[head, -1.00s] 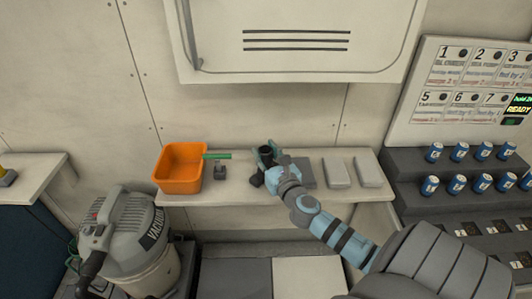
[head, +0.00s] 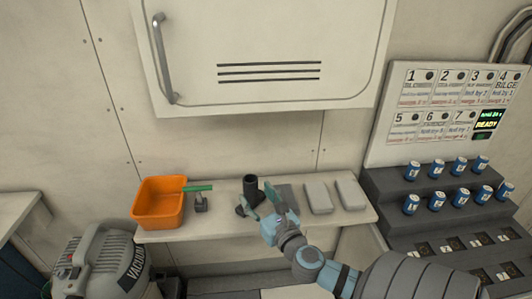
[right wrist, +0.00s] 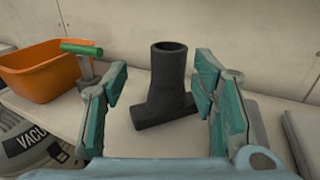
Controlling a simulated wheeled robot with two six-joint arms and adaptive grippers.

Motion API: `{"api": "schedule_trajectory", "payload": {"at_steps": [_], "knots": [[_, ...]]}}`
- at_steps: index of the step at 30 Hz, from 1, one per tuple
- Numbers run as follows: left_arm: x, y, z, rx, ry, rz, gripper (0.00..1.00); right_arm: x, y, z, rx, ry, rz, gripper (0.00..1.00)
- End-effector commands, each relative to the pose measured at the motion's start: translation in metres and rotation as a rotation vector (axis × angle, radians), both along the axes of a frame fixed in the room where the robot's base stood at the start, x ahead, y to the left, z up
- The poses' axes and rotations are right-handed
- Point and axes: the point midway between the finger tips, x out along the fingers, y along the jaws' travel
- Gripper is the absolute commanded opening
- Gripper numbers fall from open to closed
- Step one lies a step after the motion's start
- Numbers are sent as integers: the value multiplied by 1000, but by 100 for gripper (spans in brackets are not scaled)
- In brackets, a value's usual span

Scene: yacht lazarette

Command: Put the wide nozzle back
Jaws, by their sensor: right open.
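The wide nozzle (head: 250,189) is a black piece with an upright round tube on a broad flat foot. It stands upright on the white shelf (head: 230,222). It also shows in the right wrist view (right wrist: 168,85), between and beyond the finger pads, with visible gaps on both sides. My right gripper (head: 272,207) is open and empty, just in front and to the right of the nozzle; its teal pads also show in the right wrist view (right wrist: 160,105). My left gripper is not in view.
An orange bin (head: 158,210) and a green-handled tool (head: 200,198) sit left of the nozzle. Grey blocks (head: 318,197) lie to its right. A vacuum (head: 105,262) stands at lower left. A cabinet (head: 265,45) hangs above; blue cans (head: 437,198) line a stepped rack at right.

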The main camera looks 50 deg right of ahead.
Motion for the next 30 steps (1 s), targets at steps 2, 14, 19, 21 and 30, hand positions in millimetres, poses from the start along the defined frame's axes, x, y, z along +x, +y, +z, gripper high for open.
{"api": "schedule_trajectory", "payload": {"at_steps": [2, 14, 19, 21, 30], "knots": [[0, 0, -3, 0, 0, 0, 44, -19, 6, -2, 1, 3, 3, 53], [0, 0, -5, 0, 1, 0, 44, -49, 15, 0, 1, -1, -1, 53], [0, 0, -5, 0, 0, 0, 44, -48, 15, 0, 1, -1, -1, 53], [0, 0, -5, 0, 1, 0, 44, -48, 15, 0, 1, -1, -1, 53], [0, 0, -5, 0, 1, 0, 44, -72, -1, -28, 550, -72, -222, 53]]}}
